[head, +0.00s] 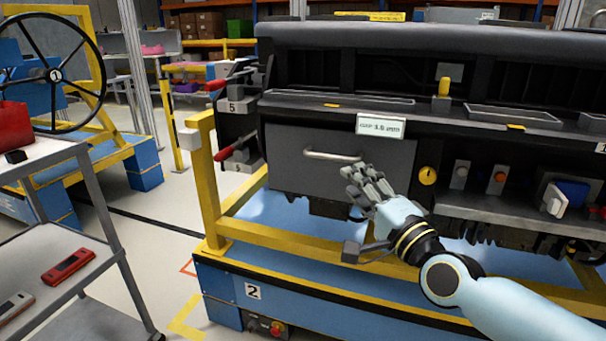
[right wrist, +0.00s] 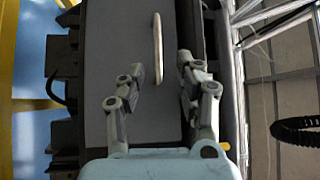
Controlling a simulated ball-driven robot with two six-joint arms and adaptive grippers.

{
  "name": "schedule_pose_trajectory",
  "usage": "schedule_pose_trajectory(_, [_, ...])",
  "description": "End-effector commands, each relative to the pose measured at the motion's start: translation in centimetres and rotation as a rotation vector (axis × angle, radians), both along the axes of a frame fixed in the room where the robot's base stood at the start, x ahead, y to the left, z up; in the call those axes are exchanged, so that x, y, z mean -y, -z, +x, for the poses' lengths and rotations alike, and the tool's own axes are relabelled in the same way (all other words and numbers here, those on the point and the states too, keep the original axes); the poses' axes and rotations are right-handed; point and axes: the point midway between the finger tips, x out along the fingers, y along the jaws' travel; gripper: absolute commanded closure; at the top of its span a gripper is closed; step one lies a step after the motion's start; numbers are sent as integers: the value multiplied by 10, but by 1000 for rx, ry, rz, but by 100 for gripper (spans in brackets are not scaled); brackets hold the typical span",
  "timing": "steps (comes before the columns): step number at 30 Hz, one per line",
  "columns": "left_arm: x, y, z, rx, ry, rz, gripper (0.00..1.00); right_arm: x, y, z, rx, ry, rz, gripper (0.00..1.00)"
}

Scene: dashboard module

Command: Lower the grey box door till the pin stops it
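The grey box door (head: 290,158) stands upright and closed in the dashboard's front, left of the middle in the head view. A pale bar handle (head: 333,155) runs across its upper part. My right gripper (head: 360,180) is in front of the door, just below and right of the handle. In the right wrist view the gripper (right wrist: 161,68) is open, its fingers apart with nothing between the tips. The handle (right wrist: 157,48) shows beyond them, in line with the gap, against the door (right wrist: 120,40). I see no pin. My left gripper is not in view.
The dashboard sits on a blue and yellow stand (head: 285,243). A yellow knob (head: 428,176) is right of the door. Red-handled levers (head: 228,152) are at its left. A grey cart (head: 50,237) stands at the left, with open floor between it and the stand.

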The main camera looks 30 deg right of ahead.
Motion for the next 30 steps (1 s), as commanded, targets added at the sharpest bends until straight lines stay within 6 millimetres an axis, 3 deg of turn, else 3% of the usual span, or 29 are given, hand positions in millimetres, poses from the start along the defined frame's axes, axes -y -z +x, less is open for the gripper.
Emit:
schedule_pose_trajectory(8, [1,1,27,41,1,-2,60,3,-5,40,1,1,-4,66])
schedule_pose_trajectory(18, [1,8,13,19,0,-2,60,7,-11,97,-3,1,-6,66])
schedule_pose_trajectory(30, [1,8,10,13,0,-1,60,7,-13,106,-4,0,-6,66])
